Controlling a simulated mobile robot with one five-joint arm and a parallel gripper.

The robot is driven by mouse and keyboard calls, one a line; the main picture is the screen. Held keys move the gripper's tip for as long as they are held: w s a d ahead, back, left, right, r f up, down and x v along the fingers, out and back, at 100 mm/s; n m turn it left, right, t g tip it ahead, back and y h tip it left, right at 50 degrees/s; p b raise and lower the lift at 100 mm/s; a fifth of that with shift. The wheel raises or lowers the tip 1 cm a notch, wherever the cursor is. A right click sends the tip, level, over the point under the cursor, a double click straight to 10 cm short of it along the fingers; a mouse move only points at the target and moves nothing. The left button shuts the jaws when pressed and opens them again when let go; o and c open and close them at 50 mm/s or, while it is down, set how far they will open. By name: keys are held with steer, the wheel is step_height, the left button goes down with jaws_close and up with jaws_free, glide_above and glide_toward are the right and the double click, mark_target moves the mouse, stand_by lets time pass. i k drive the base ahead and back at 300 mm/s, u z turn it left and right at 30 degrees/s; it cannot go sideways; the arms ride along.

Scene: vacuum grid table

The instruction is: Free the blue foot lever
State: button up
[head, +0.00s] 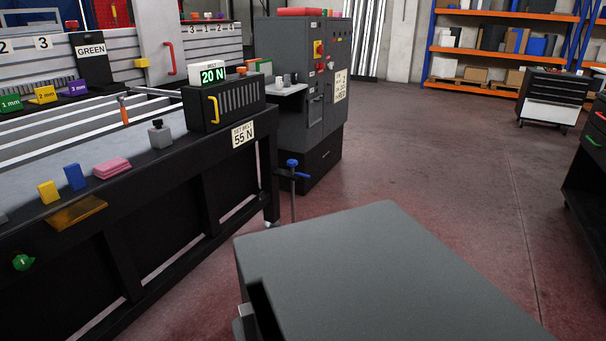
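A blue lever-like part (293,164) shows at the right end of the black vacuum table (190,190), low beside its end leg. It has a blue knob on top, a short blue arm pointing right and a thin dark upright post below. Whether this is the foot lever, and what holds it, is too small to tell. The post's lower end is partly hidden behind the large grey surface in front, which seems to be my own body. My gripper is not in view.
A grey control cabinet (285,100) stands behind the lever. The table carries a 20 N display (213,76), a hammer (123,108) and yellow, blue and pink blocks (75,176). Open red floor (430,150) lies right. A black tool cart (555,97) stands farther back.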

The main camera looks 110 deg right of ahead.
mark_target(304, 175)
steer(key=k, duration=1.7)
steer(key=z, duration=3.2)
steer(key=i, duration=1.65)
steer(key=u, duration=0.05)
